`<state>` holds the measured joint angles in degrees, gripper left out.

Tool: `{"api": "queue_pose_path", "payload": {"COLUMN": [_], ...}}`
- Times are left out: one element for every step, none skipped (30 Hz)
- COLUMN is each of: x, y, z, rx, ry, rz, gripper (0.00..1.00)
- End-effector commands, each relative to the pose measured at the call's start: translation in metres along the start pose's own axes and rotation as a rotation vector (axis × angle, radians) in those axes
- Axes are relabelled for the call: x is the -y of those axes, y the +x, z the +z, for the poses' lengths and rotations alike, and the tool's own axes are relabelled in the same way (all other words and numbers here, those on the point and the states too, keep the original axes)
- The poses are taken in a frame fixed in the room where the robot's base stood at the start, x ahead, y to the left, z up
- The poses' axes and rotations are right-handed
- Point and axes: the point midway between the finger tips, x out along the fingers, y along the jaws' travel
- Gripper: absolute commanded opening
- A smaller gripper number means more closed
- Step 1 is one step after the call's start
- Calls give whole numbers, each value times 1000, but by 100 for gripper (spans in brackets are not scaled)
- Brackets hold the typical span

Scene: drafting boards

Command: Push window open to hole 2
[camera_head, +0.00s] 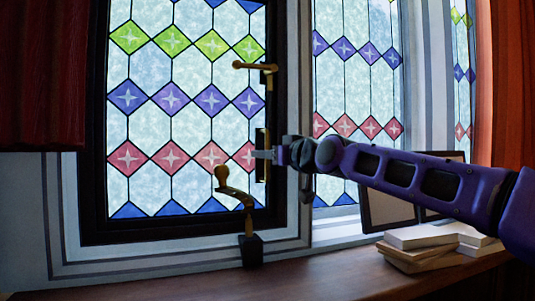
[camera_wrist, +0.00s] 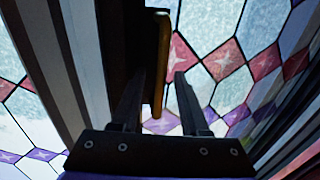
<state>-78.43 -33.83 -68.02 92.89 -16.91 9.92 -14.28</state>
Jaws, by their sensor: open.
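The window (camera_head: 187,130) has a dark frame and leaded glass with green, blue and red diamonds. I cannot tell whether it is shut or slightly ajar. A vertical brass handle (camera_head: 262,165) is on its right stile, and a second brass lever (camera_head: 262,70) is higher up. A curved brass piece with a knob (camera_head: 233,192) rises from a black block at the sill. My gripper (camera_head: 266,154) is at the vertical handle. In the wrist view my gripper (camera_wrist: 158,78) is open, with the brass handle (camera_wrist: 161,60) between its fingers; contact is unclear. No numbered holes can be made out.
A wooden sill (camera_head: 330,272) runs below the window. Stacked books (camera_head: 425,245) and a dark-framed panel (camera_head: 387,207) stand at the right, below my arm. Red curtains hang at the left (camera_head: 40,75) and right (camera_head: 508,80). The sill's middle looks clear.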

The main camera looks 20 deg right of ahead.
Motion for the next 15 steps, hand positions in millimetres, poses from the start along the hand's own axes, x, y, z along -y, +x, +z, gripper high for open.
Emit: {"api": "queue_pose_path", "payload": {"x": [0,0,0,0,0,0,0,0,0,0,0,0,0,0,0], "y": [1,1,1,1,1,1,1,1,1,1,1,1,1,1,1], "z": [0,0,0,0,0,0,0,0,0,0,0,0,0,0,0], "rx": [0,0,-1,-1,-1,-1,-1,-1,-1,-1,-1,-1,-1,-1,-1], "ry": [0,0,0,0,0,0,0,0,0,0,-1,0,-1,-1,-1], "rz": [0,0,0,1,1,1,1,1,1,1,1,0,0,0,0], "gripper": [45,45,45,45,45,45,45,45,39,34,29,21,16,11,3]}}
